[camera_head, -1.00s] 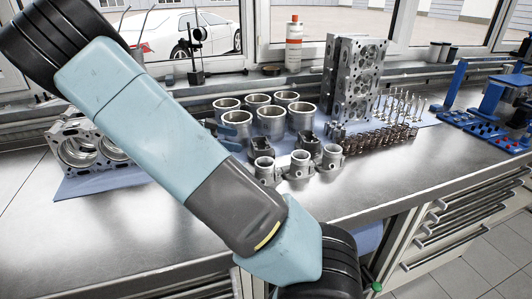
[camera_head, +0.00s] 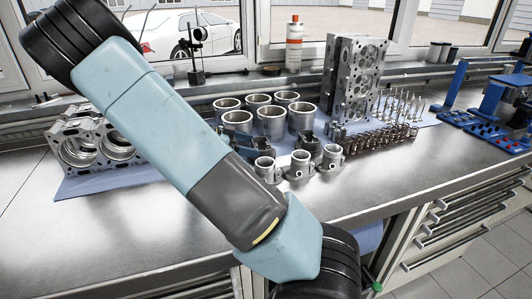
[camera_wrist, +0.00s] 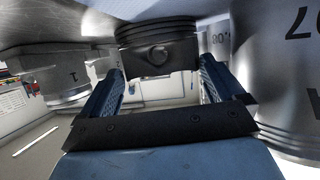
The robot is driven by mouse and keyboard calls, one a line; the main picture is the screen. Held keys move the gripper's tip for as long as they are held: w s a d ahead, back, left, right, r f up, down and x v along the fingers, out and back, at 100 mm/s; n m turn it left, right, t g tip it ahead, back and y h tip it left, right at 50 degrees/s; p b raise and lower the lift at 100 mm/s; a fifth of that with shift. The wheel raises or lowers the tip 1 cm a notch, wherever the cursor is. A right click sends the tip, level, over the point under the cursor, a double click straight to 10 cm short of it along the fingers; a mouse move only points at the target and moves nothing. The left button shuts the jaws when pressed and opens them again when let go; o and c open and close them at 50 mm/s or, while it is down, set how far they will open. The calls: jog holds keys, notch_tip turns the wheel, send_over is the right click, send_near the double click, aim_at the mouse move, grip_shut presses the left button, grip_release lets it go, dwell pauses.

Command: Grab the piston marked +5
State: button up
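In the head view, small pistons stand in front of the cylinder liners, among them a bright one in the front row (camera_head: 300,166) and a dark one behind it (camera_head: 307,146). No +5 mark is legible in either view. In the wrist view, my gripper (camera_wrist: 162,82) has its two blue-grey fingers wide apart. A dark piston (camera_wrist: 158,55) with ring grooves and a pin hole lies between or just beyond the fingertips; I cannot tell whether they touch it. In the head view my forearm hides most of my gripper.
Grey liners (camera_head: 271,122) stand close behind the pistons. In the wrist view, marked cylinders flank my gripper, one at left (camera_wrist: 52,78) and a large one at right (camera_wrist: 285,75). A tall cylinder head (camera_head: 352,85) and springs (camera_head: 385,140) stand right. The bench front (camera_head: 400,180) is clear.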

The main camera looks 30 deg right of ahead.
jog(key=c, duration=0.8)
